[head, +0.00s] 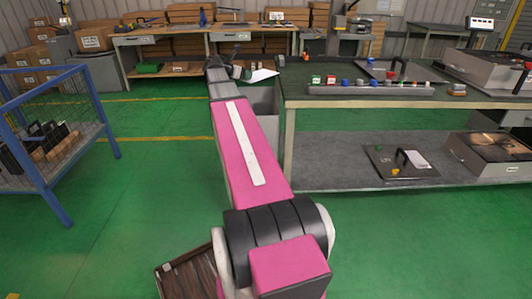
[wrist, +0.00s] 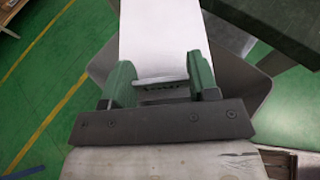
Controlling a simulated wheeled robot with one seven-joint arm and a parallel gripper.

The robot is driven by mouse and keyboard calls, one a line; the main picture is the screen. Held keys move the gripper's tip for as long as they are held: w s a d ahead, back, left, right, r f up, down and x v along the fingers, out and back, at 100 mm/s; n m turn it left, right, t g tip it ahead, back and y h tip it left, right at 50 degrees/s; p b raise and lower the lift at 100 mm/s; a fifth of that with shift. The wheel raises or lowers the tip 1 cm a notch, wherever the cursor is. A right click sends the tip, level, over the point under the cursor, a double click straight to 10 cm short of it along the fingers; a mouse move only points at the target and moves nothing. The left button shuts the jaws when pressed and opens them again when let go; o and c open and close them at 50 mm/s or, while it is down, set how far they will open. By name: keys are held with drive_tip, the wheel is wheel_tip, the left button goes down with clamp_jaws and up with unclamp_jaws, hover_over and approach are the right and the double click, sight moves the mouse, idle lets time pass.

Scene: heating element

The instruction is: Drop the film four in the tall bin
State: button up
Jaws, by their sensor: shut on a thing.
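The film four, a white flat sheet (wrist: 160,35), is between the green fingers of my gripper (wrist: 160,80) in the wrist view. My gripper is shut on its near edge, and the sheet extends away from the fingers. In the head view the white sheet (head: 262,76) sticks out to the right of my gripper (head: 238,72), beside the workbench's left end. The tall bin (head: 264,103) is grey and stands below, partly hidden by my arm. In the wrist view the bin's grey walls (wrist: 234,78) show beneath and on both sides of the sheet. The bin's inside is mostly hidden.
A green-topped workbench (head: 360,107) with a row of small coloured parts stands right of the bin. Its lower shelf (head: 340,176) holds a dark plate. A blue mesh cage (head: 60,130) stands at left. Green floor (head: 150,185) between cage and arm is clear.

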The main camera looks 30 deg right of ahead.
drive_tip(key=shift+d, duration=0.15)
wheel_tip(320, 180, down, 6)
idle(0.5)
drive_tip(key=shift+w, duration=0.1)
drive_tip(key=o, duration=1)
drive_tip(key=v, duration=1.1)
drive_tip(key=shift+f, duration=0.1)
